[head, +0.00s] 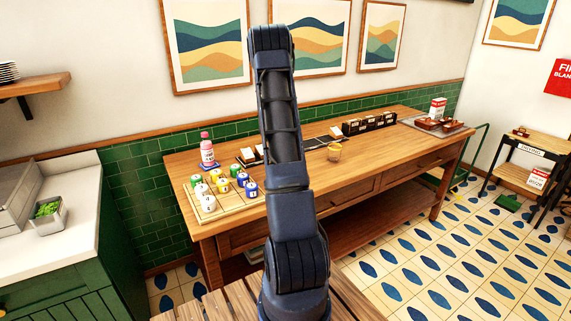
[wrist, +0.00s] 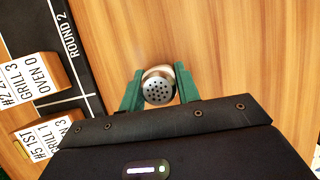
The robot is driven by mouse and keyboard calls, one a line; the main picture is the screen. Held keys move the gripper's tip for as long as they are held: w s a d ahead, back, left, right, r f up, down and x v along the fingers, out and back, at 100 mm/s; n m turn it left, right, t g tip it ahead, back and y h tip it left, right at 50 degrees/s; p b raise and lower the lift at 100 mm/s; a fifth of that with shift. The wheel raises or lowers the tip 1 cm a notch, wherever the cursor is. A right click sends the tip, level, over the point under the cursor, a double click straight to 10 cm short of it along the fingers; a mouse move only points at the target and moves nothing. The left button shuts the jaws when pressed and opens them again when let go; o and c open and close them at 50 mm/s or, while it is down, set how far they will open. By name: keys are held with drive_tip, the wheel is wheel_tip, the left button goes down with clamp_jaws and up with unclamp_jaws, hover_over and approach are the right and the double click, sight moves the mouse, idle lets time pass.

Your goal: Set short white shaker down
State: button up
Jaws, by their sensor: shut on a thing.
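The short white shaker (wrist: 157,88) shows in the wrist view from above, with a round grey metal top full of small holes. Only a thin pale rim of its body shows around the top. My gripper (wrist: 158,84) is shut on it, with one green finger on each side. Wooden table surface surrounds it, and I cannot tell whether its base touches the wood. In the head view my arm hides the gripper and the shaker.
A black mat (wrist: 72,60) marked "ROUND 2" and order cards (wrist: 30,78) lie left of my gripper. Bare wood lies right of the shaker.

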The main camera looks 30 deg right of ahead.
drive_tip(key=shift+f, duration=0.15)
drive_tip(key=o, duration=1)
drive_tip(key=s+a+r+m, duration=0.1)
drive_tip(key=s+a+r, duration=0.1)
drive_tip(key=a+r, duration=0.35)
drive_tip(key=s+a+r+m+t, duration=0.1)
drive_tip(key=s+a+r+m, duration=0.15)
drive_tip(key=r, duration=0.65)
drive_tip(key=s+a+r+m, duration=0.1)
drive_tip(key=s+a+r, duration=0.1)
drive_tip(key=a+r, duration=0.4)
drive_tip(key=s+a+r+m+t+y, duration=0.15)
drive_tip(key=s+a+r+m, duration=0.25)
drive_tip(key=s+a+r, duration=0.4)
drive_tip(key=s+a+m+y, duration=0.1)
drive_tip(key=s+a+m, duration=0.2)
drive_tip(key=s, duration=0.5)
drive_tip(key=s+a+r+m+t+y, duration=0.1)
drive_tip(key=s+a+m, duration=0.2)
drive_tip(key=s+a, duration=0.2)
drive_tip(key=s+a+r+m+t+y, duration=0.1)
drive_tip(key=s+a+m, duration=0.2)
drive_tip(key=s, duration=0.7)
drive_tip(key=shift+s+a+r, duration=0.25)
drive_tip(key=shift+s+a, duration=0.05)
drive_tip(key=shift+a, duration=0.25)
